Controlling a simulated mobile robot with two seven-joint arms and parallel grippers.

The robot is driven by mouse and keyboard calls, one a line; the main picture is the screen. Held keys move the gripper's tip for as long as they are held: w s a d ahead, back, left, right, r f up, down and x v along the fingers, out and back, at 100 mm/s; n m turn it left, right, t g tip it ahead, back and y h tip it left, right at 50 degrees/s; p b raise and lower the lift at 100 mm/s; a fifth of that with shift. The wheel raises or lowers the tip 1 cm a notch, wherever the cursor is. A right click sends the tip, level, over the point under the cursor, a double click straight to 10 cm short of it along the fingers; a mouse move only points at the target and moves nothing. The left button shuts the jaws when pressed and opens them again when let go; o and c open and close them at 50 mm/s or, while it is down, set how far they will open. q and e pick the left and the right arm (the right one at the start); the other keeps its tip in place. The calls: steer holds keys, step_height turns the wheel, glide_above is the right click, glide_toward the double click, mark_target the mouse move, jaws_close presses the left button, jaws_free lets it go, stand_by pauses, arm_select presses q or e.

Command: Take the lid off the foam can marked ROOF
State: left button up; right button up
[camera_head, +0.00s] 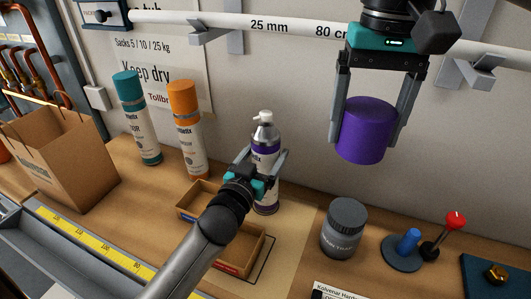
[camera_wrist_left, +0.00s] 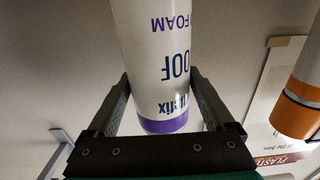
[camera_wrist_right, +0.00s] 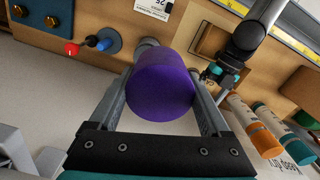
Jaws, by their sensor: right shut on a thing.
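The foam can (camera_head: 266,145) with a purple label stands upright on the bench, its white nozzle bare on top. The left wrist view shows ROOF on the can (camera_wrist_left: 165,65). My left gripper (camera_head: 266,165) has its fingers on either side of the can, apparently open with slim gaps. My right gripper (camera_head: 372,125) is shut on the purple lid (camera_head: 366,130), held in the air to the right of and above the can. The lid also shows in the right wrist view (camera_wrist_right: 160,88).
Teal-capped (camera_head: 136,118) and orange-capped (camera_head: 187,130) cans stand to the left, near a paper bag (camera_head: 65,155). A cardboard tray (camera_head: 238,250) lies in front. A pipe (camera_head: 290,25) runs along the wall.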

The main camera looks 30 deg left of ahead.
arm_select(q)
steer(key=shift+o, duration=0.8)
